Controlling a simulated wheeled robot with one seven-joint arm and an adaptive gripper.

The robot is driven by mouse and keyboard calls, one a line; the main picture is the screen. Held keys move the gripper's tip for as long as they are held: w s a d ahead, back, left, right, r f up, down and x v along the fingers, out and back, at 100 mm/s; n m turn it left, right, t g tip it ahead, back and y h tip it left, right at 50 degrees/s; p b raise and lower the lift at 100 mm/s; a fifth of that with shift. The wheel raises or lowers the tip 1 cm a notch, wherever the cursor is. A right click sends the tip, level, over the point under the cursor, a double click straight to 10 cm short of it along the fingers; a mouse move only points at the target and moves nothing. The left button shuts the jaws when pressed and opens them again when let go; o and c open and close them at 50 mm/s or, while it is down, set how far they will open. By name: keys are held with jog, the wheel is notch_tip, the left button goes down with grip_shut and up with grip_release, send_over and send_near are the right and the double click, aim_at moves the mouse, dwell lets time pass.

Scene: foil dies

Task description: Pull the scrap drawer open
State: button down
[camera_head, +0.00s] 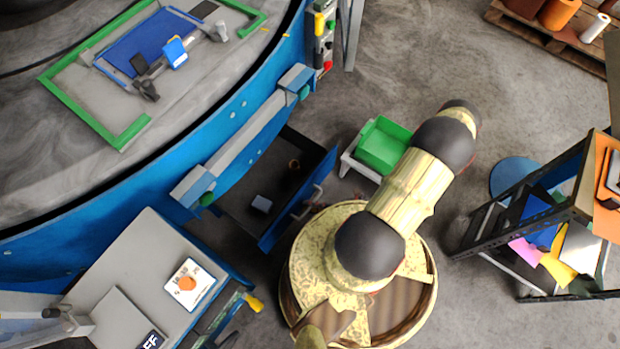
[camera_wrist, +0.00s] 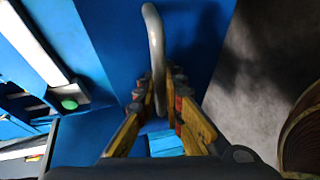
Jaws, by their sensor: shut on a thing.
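The scrap drawer (camera_head: 240,205) is a dark open-topped box with a blue front, and it stands out from under the blue machine in the head view. A small grey block and a small brown ring-like piece lie inside it. Its grey bar handle (camera_head: 306,203) is on the blue front. In the wrist view the curved handle (camera_wrist: 155,45) runs down between the fingers of my gripper (camera_wrist: 158,100), which is shut on it. The blue drawer front (camera_wrist: 200,40) fills the middle behind it. My gripper is hidden in the head view by my own arm.
A green bin (camera_head: 383,145) on a pale stand is close behind my arm. A dark rack (camera_head: 530,215) with coloured sheets stands to the right. A grey-topped blue bench (camera_head: 130,270) is at lower left. Bare concrete floor (camera_head: 430,60) lies at the upper middle.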

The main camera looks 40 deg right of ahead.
jog(key=c, duration=1.9)
grip_release()
jog(key=v, duration=1.2)
jog(key=shift+d, duration=0.1)
